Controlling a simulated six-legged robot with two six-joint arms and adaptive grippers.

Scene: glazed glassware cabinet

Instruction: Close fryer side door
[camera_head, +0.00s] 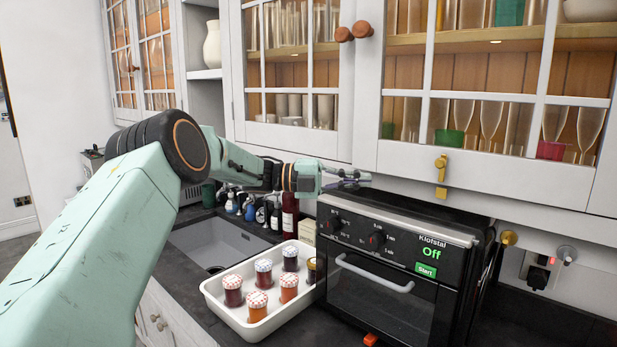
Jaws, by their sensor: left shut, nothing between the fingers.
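A black countertop appliance marked Klofstal (455,285) stands on the dark counter. It has red-marked knobs, an "Off" display, a green Start label and a glass front with a grey handle (374,274). The front looks closed. I cannot clearly make out a separate side door; its left side is mostly hidden. My left gripper (350,179) is shut and empty, reaching in from the left above the appliance's back left corner, close under the wall cabinet. I cannot tell whether it touches the appliance. My right gripper is not in view.
A white tray (212,294) with several jam jars stands left of the appliance. A sink (215,245) and several bottles (289,213) lie behind it. Glazed cabinets (470,171) hang low above. A socket with a plug (540,272) is at the right.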

